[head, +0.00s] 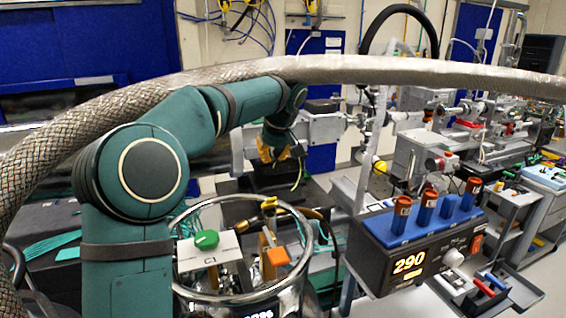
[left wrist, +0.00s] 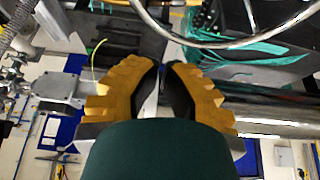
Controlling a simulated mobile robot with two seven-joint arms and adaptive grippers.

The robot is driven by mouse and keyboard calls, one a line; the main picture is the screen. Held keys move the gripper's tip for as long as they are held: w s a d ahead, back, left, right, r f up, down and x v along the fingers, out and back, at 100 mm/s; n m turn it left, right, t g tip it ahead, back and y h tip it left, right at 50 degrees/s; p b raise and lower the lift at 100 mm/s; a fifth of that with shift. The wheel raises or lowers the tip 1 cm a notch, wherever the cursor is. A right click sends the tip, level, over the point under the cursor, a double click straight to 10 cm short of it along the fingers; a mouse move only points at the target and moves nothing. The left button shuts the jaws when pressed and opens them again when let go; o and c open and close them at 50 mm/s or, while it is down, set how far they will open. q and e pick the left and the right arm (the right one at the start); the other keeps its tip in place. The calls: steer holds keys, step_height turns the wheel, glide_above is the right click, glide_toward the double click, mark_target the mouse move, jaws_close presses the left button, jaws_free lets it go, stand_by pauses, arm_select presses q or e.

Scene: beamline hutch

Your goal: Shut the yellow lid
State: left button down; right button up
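I cannot pick out a yellow lid for certain in either view. My left gripper (head: 275,152) has yellow ribbed fingers and is out past the glass vessel in the head view, partly hidden by its arm. In the left wrist view my left gripper (left wrist: 161,72) shows its dark pads with a narrow empty gap between the tips. It holds nothing. My right gripper is out of view.
A thick braided hose (head: 400,70) arches across the view. Beamline equipment (head: 480,125) fills the right background. Green cables (left wrist: 255,50) lie near the gripper.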

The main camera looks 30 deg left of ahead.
arm_select(q)
glide_above(270, 203)
steer(key=w+a, duration=0.2)
steer(key=w, duration=0.2)
step_height(270, 203, down, 8)
steer(key=r, duration=0.1)
steer(key=shift+s+d+f, duration=0.4)
steer(key=shift+s+f, duration=0.15)
steer(key=shift+f, duration=0.05)
steer(key=shift+s+d+f, duration=0.35)
steer(key=shift+s+f, duration=0.15)
steer(key=shift+f, duration=0.05)
steer(key=shift+s+d+f, duration=0.15)
steer(key=shift+s+d, duration=0.05)
steer(key=shift+f, duration=0.2)
steer(key=shift+d, duration=0.1)
